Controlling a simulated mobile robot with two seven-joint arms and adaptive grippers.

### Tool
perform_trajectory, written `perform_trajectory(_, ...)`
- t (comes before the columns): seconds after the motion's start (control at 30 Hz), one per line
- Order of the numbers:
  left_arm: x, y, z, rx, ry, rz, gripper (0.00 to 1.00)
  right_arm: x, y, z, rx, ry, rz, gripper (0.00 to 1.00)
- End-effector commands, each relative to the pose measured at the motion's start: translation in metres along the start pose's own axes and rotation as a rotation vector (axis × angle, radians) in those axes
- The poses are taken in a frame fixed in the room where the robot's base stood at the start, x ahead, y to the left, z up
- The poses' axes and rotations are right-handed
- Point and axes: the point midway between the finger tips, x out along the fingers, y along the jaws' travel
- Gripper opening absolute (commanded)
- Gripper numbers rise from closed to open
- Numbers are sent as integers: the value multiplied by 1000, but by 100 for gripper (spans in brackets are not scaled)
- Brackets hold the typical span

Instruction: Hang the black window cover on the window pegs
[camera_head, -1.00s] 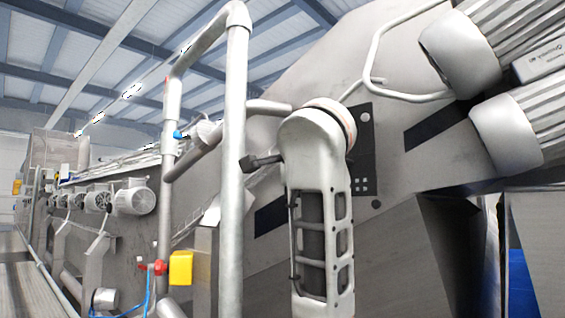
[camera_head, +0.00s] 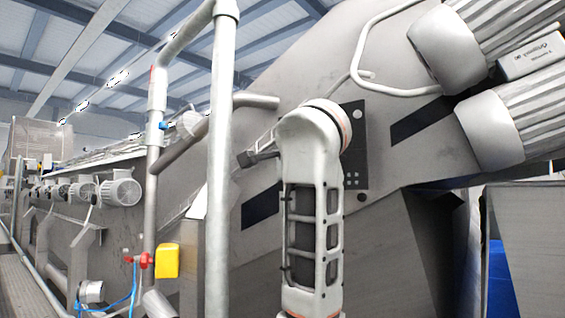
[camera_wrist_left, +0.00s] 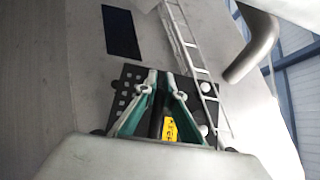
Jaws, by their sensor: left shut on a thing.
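The black window cover (camera_head: 354,150), a flat plate with small holes, shows partly behind my left arm in the head view, against or close to the machine's sloped face. In the left wrist view the cover (camera_wrist_left: 130,92) lies under my left gripper (camera_wrist_left: 158,78), whose green fingers are closed together on it. The grip itself is mostly hidden. A yellow tag (camera_wrist_left: 170,130) shows between the fingers. I cannot tell whether the cover touches the pegs. A dark round knob (camera_head: 362,197) shows just below the cover's lower corner. My right gripper is out of view.
Dark window strips (camera_head: 417,120) and (camera_head: 262,208) flank the cover on the sloped metal face. A vertical grey pipe (camera_head: 219,170) stands left of my arm. Large motors (camera_head: 505,125) are at the right. A yellow box (camera_head: 167,261) and red valve (camera_head: 146,259) are at lower left.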

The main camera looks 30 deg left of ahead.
Motion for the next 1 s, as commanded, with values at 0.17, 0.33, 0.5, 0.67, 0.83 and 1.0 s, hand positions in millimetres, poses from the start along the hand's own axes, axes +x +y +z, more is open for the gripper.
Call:
perform_trajectory(0.17,0,0,0,0,-1,-1,0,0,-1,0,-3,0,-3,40)
perform_trajectory(0.33,1,0,1,0,-2,-1,0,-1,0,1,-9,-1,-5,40)
perform_trajectory(0.5,1,0,1,0,-1,-1,0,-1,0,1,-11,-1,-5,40)
perform_trajectory(0.67,3,0,-2,0,-2,-1,0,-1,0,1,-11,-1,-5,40)
perform_trajectory(0.83,6,0,-5,0,-1,-1,0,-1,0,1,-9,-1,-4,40)
perform_trajectory(1.0,10,0,-9,0,-1,-1,0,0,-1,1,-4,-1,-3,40)
